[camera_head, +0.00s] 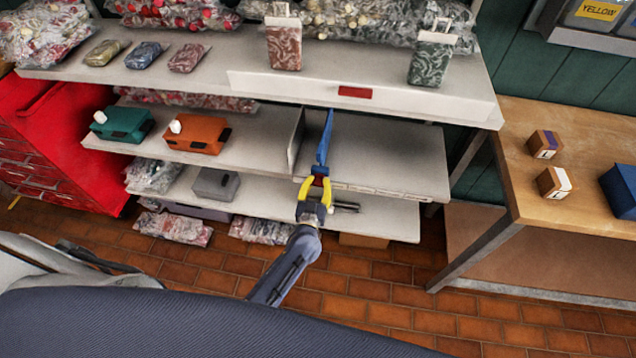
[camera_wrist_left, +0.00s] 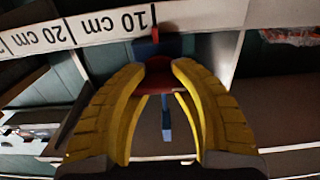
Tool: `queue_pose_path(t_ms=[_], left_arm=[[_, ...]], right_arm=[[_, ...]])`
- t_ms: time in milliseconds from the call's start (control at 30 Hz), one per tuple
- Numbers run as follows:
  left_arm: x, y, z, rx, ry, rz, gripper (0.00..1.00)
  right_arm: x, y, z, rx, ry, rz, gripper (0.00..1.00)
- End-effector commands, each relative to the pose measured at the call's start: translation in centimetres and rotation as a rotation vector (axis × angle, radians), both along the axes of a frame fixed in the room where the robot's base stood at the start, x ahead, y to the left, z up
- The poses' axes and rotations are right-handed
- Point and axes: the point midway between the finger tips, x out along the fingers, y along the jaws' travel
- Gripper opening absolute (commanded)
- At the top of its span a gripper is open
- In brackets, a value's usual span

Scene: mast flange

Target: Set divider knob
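A red knob (camera_head: 319,171) sits at the near end of a blue bar (camera_head: 324,140) that runs back over the right part of the middle shelf. In the left wrist view the red knob (camera_wrist_left: 159,74) is between my yellow fingertips, which appear to touch it on both sides. My left gripper (camera_head: 317,184) is at the shelf's front edge and looks shut on the knob. A white scale strip (camera_wrist_left: 90,28), upside down in the wrist view, reads 10 cm and 20 cm. A small red pointer (camera_wrist_left: 154,12) is close to the 10 cm mark. My right gripper is not in view.
A thin upright panel (camera_head: 296,140) stands left of the blue bar. Teal (camera_head: 122,124) and orange (camera_head: 197,134) boxes are farther left. The middle shelf (camera_head: 395,150) is bare right of the bar. A wooden table (camera_head: 590,150) stands at the right.

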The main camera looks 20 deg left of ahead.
Motion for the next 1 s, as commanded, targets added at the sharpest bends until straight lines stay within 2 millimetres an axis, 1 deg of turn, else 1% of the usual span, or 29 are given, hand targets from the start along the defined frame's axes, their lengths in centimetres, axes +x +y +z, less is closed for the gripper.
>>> queue_pose_path(t_ms=[33,767,1000], left_arm=[[0.21,-0.01,0.41,-0.001,-0.008,0.001,0.0],[0.31,0.0,0.59,-0.003,-0.011,0.002,0.0],[0.33,0.02,0.63,-0.055,-0.017,0.002,0.0]], right_arm=[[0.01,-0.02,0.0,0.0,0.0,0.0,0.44],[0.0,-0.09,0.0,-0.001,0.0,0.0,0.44],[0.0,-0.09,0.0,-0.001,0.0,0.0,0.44]])
